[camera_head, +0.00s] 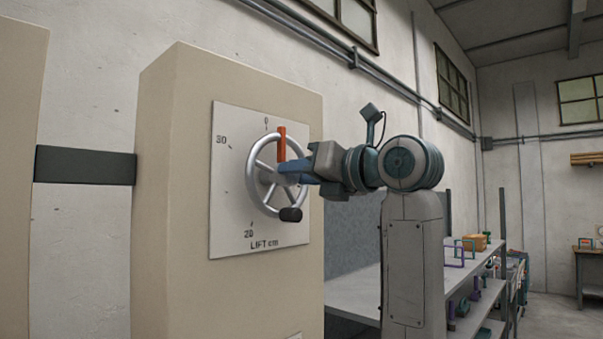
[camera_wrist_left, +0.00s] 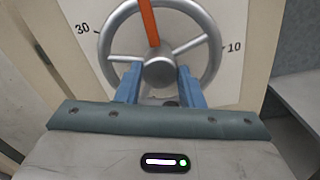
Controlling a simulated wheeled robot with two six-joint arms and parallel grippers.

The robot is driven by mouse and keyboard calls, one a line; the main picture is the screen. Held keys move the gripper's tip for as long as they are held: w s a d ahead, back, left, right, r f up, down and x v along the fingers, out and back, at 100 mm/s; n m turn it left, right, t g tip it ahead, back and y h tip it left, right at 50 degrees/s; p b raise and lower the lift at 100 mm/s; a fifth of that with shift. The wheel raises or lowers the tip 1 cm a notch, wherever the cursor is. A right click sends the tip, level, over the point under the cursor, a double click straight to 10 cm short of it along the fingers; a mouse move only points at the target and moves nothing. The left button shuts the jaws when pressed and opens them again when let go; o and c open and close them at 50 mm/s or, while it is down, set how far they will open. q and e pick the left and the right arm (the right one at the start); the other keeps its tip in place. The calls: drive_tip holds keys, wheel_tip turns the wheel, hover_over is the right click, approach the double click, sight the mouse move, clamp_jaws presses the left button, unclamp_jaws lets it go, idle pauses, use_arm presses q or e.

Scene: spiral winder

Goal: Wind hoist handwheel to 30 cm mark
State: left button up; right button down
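The grey handwheel (camera_head: 253,180) is mounted on a white dial plate (camera_head: 227,225) labelled "LIFT cm". It also shows in the left wrist view (camera_wrist_left: 213,50). An orange bar (camera_head: 282,143) runs from the hub (camera_wrist_left: 159,72) up toward the 0 mark (camera_head: 266,120). The 30 mark (camera_head: 221,140) is at the upper left. A black knob (camera_head: 290,214) is on the lower rim, mostly hidden in the wrist view. My left gripper (camera_wrist_left: 158,88) is at the wheel's front; its blue fingers are apart, either side of the hub's lower part. My right gripper is not in view.
The dial is on a beige cabinet (camera_head: 165,200). A grey shelf unit (camera_head: 455,280) with several small items stands behind my arm to the right. A dark bar (camera_head: 85,165) joins the cabinet to another beige panel at left. Floor shows at far right.

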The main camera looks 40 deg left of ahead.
use_arm(q)
clamp_jaws()
drive_tip(key=shift+m+b, duration=0.8)
drive_tip(key=shift+m, duration=2.6)
